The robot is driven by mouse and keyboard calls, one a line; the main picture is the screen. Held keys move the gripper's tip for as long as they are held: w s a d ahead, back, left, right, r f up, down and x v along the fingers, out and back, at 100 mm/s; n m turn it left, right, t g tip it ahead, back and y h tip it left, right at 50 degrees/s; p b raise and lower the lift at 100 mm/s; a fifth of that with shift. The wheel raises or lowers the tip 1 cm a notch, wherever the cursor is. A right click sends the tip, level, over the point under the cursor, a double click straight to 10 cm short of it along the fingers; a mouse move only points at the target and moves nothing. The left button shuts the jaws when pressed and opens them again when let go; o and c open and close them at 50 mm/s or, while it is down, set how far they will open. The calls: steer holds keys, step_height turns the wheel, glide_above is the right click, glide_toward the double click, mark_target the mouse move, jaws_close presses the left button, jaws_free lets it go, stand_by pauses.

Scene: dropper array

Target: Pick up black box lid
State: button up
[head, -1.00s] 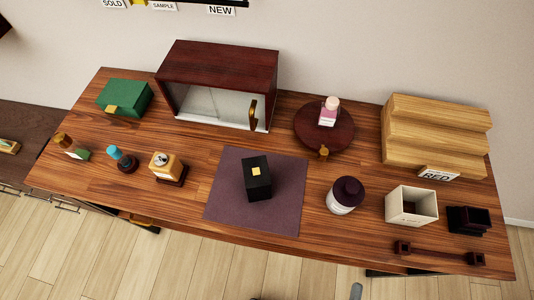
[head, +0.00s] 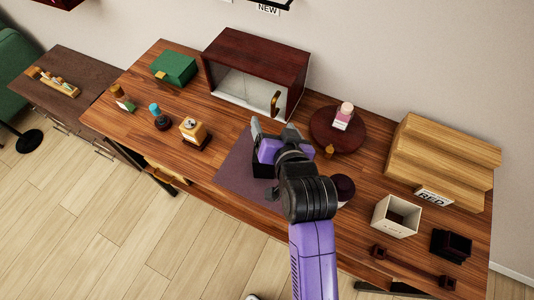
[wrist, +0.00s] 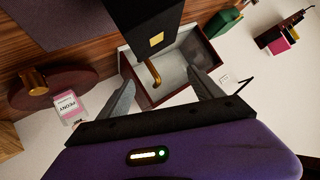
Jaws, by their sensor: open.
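The black box with its lid stands on the dark purple mat (head: 232,165). In the head view only part of the black box (head: 262,167) shows, since my arm and gripper cover the rest. In the wrist view the black box (wrist: 145,18) is at the top centre, with a gold square (wrist: 156,40) on its dark face. The seam between lid and box cannot be made out. My gripper (head: 272,132) is over the mat at the box. In the wrist view its two grey fingers (wrist: 160,80) are spread apart, with nothing held between them; the box appears beyond their tips.
A dark red glass-fronted cabinet (head: 262,57) stands behind the mat. A round stand (head: 325,136) with a pink bottle (head: 343,115) is behind right. A dark-capped white jar (head: 343,187) is close on the arm's right. A small yellow bottle (head: 194,130) stands left.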

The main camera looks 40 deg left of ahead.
steer(key=a+r+n+g+h+p, duration=0.1)
steer(key=a+r+n+g+h, duration=0.2)
steer(key=a, duration=0.4)
steer(key=s+d+f+g+h, duration=0.1)
steer(key=d+h, duration=0.1)
steer(key=s+d+m+g+h, duration=0.1)
steer(key=s+d+g+h, duration=0.1)
steer(key=d, duration=0.1)
steer(key=s+d+f+m+g+h, duration=0.1)
steer(key=d+h, duration=0.2)
steer(key=shift+s+f+g, duration=0.3)
steer(key=shift+s, duration=0.1)
step_height(320, 180, down, 2)
steer(key=shift+f+b, duration=0.2)
steer(key=shift+b, duration=0.5)
steer(key=shift+w+a+f+p, duration=0.1)
steer(key=shift+f+p, duration=0.6)
steer(key=shift+f, duration=1.9)
steer(key=c, duration=1.4)
